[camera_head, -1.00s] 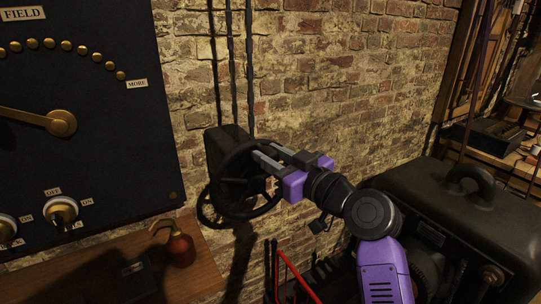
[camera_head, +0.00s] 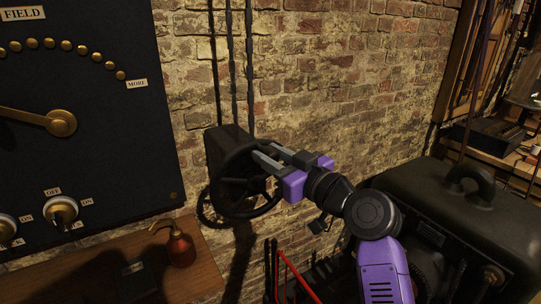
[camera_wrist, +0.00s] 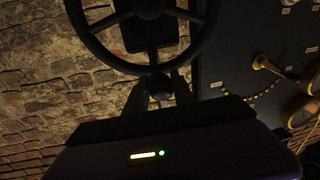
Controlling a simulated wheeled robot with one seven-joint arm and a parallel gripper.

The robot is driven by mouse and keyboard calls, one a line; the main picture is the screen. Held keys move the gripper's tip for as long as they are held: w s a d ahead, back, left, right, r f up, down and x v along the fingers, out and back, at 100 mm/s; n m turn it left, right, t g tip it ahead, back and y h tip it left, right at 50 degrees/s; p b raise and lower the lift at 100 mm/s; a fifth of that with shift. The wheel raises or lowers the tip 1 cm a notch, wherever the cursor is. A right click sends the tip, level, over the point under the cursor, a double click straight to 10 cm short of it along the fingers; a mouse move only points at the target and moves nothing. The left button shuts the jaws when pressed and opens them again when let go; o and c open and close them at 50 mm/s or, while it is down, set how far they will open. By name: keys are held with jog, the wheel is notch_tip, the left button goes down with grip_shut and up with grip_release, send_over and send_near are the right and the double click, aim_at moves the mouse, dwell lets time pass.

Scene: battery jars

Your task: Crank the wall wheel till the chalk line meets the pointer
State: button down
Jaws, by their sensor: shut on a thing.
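The dark wall wheel (camera_head: 222,199) is mounted on a black box (camera_head: 222,142) on the brick wall. My gripper (camera_head: 262,157) reaches it from the right, with its grey fingers at the upper right of the rim. In the wrist view the spoked wheel (camera_wrist: 88,38) fills the top, and a small dark crank knob (camera_wrist: 160,84) sits between my fingertips. My gripper is shut on this knob. I cannot make out the chalk line or the pointer in either view; dark shading and my fingers cover parts of the wheel.
A dark FIELD panel (camera_head: 110,130) with brass studs and knobs is left of the wheel. Below it a wooden shelf (camera_head: 205,270) bears a red oil can (camera_head: 180,250). A black machine (camera_head: 450,215) stands at the right. Rods run up the wall above the wheel.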

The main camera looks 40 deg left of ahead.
jog(key=shift+f, duration=0.1)
dwell(0.3)
jog(key=shift+w+d+f+m+b, duration=0.3)
jog(key=shift+w+m+b, duration=0.25)
jog(key=shift+b, duration=0.45)
jog(key=shift+w+d+f+m+y+b, duration=0.15)
jog(key=shift+w+d+m+b, duration=0.1)
jog(key=shift+w+m+b, duration=0.5)
jog(key=shift+w+d+f+m+y+b, duration=0.1)
jog(key=shift+w+d+f+m+b, duration=0.1)
jog(key=shift+w+m+b, duration=0.5)
jog(key=shift+w+d+f+m+y+b, duration=0.15)
jog(key=shift+w+d+m+b, duration=0.25)
jog(key=shift+m, duration=0.6)
jog(key=shift+s+a, duration=0.1)
jog(key=c, duration=1.1)
grip_release()
jog(key=shift+o, duration=0.2)
